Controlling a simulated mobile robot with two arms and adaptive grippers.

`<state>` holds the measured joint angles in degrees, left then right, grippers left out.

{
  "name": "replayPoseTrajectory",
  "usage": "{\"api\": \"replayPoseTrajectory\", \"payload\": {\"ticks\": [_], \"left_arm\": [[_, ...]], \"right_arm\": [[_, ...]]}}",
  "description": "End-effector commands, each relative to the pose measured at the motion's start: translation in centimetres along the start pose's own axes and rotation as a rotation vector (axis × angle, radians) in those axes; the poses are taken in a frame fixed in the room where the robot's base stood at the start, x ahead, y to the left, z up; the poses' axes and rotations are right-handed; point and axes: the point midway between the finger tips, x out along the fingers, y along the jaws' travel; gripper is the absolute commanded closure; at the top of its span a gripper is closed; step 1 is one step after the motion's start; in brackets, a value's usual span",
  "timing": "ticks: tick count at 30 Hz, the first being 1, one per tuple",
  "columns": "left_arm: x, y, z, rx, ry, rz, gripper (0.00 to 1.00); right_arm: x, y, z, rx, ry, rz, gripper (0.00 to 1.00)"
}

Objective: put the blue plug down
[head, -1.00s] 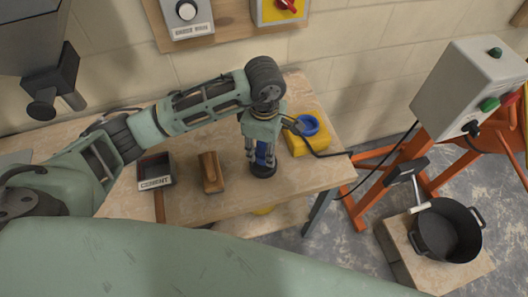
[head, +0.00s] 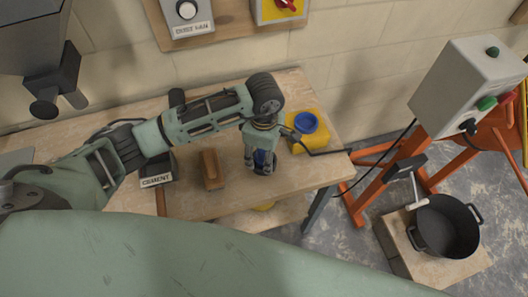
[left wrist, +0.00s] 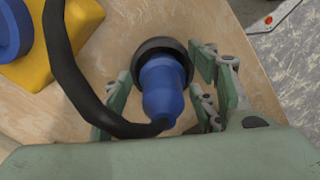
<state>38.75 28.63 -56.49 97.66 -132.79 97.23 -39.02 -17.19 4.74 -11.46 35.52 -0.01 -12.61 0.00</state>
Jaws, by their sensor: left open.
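The blue plug (head: 262,158), with a thick black ring at one end, is at the wooden bench top (head: 222,208) near its right end. In the left wrist view the blue plug (left wrist: 163,88) has its black ring toward the bench, and a black cable runs from its near end. My left gripper (head: 260,162) is open, with its fingers around the plug. In the left wrist view there is a visible gap between the plug and the right-hand fingers. The fingers partly hide the plug in the head view. My right gripper is not in view.
A yellow box with a blue round top (head: 306,123) stands just right of the plug. A wooden block (head: 210,170) and a dark box marked CEMENT (head: 157,170) lie to the left. A black pot (head: 446,227) stands on a block beyond the bench's right edge.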

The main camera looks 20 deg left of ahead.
Motion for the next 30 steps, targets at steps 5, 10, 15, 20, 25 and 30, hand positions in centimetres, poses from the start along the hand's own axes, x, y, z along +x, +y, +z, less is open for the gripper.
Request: {"api": "replayPoseTrajectory", "payload": {"ticks": [5,10,15,20,25,30], "left_arm": [[0.0,0.0,0.0,0.000,0.000,0.000,0.46],[-0.7,0.1,0.0,0.000,-0.001,0.003,0.46],[-3.8,0.2,0.0,0.002,-0.001,0.007,0.46],[-7.3,0.2,0.0,0.001,0.000,0.008,0.46],[-10.4,0.1,0.0,0.001,0.000,0.005,0.46],[-12.0,0.1,0.0,0.000,0.000,0.001,0.46]], "right_arm": [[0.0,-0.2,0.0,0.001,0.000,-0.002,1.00],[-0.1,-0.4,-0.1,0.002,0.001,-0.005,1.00],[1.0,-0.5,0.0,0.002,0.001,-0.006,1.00],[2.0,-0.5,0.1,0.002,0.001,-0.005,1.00],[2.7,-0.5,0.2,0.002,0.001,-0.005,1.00],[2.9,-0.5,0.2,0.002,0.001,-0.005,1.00]]}}
